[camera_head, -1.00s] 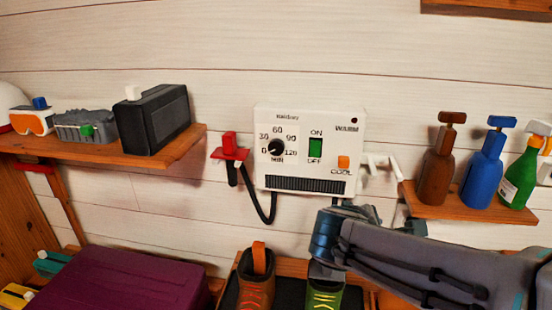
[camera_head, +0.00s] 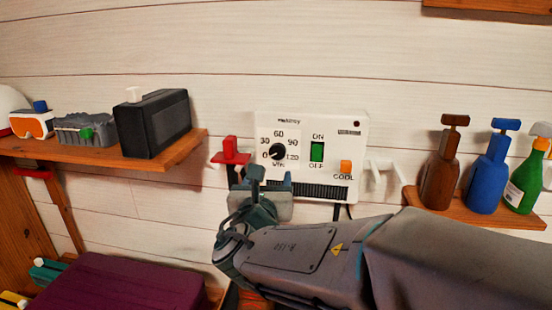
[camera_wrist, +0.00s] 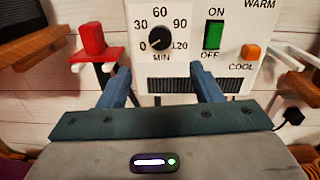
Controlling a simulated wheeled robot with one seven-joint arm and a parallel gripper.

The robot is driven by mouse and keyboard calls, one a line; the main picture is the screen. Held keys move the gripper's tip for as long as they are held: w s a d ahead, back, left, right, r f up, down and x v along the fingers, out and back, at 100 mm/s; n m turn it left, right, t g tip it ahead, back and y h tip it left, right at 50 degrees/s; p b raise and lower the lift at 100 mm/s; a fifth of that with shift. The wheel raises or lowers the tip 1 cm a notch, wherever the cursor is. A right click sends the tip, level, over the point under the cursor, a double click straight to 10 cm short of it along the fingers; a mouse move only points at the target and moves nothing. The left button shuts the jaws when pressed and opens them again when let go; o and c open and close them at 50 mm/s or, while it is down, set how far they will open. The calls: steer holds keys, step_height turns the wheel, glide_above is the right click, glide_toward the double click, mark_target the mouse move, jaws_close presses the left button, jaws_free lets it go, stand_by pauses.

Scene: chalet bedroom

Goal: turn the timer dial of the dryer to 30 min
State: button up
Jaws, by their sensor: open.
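The dryer (camera_head: 340,180) is a white box on the plank wall. Its black timer dial (camera_head: 277,151) sits at its left, ringed by marks 0, 30, 60, 90 and 120 MIN. In the wrist view the dial (camera_wrist: 160,38) has a pale pointer that seems to aim down-left, near 0. My gripper (camera_wrist: 162,82) is open and empty, its two blue fingers apart below the dial, in front of the vent. In the head view my gripper (camera_head: 265,180) is just below the dial and hides the dryer's lower left part.
A green ON/OFF switch (camera_head: 317,151) and an orange COOL button (camera_head: 346,167) are right of the dial. A red piece on a holder (camera_head: 230,150) is close on the left, white hooks (camera_head: 383,172) on the right. Shelves with a black box (camera_head: 153,122) and bottles (camera_head: 487,172) flank the dryer.

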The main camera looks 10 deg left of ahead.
mark_target(277, 155)
steer(key=w, duration=1.1)
steer(key=shift+w+a+p, duration=0.2)
steer(key=shift+p, duration=0.15)
steer(key=c, duration=1)
